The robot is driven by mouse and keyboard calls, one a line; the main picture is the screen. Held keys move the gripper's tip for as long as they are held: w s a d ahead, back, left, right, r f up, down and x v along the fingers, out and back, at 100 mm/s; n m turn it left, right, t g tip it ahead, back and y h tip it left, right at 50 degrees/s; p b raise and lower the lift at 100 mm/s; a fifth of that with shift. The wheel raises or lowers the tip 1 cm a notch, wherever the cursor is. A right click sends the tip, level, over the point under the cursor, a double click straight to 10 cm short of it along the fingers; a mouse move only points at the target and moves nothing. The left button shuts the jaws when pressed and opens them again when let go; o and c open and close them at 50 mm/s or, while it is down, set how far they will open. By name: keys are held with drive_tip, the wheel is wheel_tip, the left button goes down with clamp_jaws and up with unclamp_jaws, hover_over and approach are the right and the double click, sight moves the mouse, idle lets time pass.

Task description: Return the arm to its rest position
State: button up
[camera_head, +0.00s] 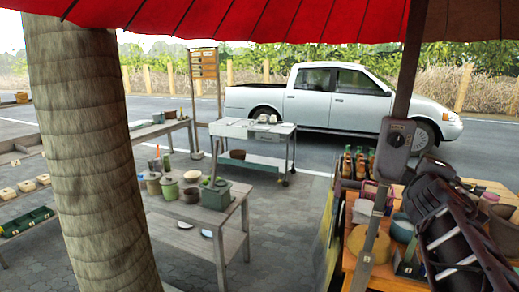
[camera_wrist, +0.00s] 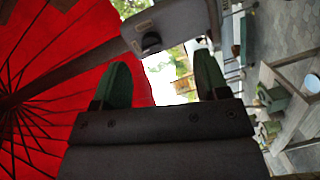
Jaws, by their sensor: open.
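My gripper (camera_wrist: 162,82) shows in the wrist view with its two green fingers spread apart. Nothing is between the fingers, only bright background beyond them. The wrist camera looks up toward the underside of the red umbrella (camera_wrist: 45,50) and a grey box with a dark knob (camera_wrist: 165,30). In the head view, dark arm-like parts stand at the lower right, over the goods on the wooden table (camera_head: 495,188). I cannot make out the fingers there.
The umbrella pole (camera_head: 411,60) carries the grey box (camera_head: 396,136), close to the dark parts. The right table holds an orange bowl (camera_head: 368,243), a teal bowl (camera_head: 402,228) and bottles. A trunk (camera_head: 85,150) stands left. Grey paving (camera_head: 285,225) is open mid-view; a white pickup (camera_head: 335,97) is beyond.

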drive_tip(key=s+a+f+m+g+y, duration=0.1)
drive_tip(key=s+a+f+m+g, duration=0.15)
drive_tip(key=f, duration=0.25)
drive_tip(key=s+a+f+m+g+y, duration=0.1)
drive_tip(key=f+m+g, duration=0.1)
drive_tip(key=f+m, duration=0.25)
drive_tip(key=s+a+f+m+g+y, duration=0.1)
drive_tip(key=s+a+f+m+g, duration=0.1)
drive_tip(key=f, duration=0.4)
drive_tip(key=s+a+f+g+y, duration=0.1)
drive_tip(key=s+a+f+y, duration=0.1)
drive_tip(key=a, duration=0.6)
drive_tip(key=s+a+f+g+y, duration=0.1)
drive_tip(key=s+a+f+y, duration=0.2)
drive_tip(key=a+f, duration=0.3)
drive_tip(key=a+y, duration=0.1)
drive_tip(key=a, duration=0.2)
drive_tip(key=shift+s+f+g+y, duration=0.15)
drive_tip(key=shift+s+g+y, duration=0.05)
drive_tip(key=shift+g+y, duration=0.15)
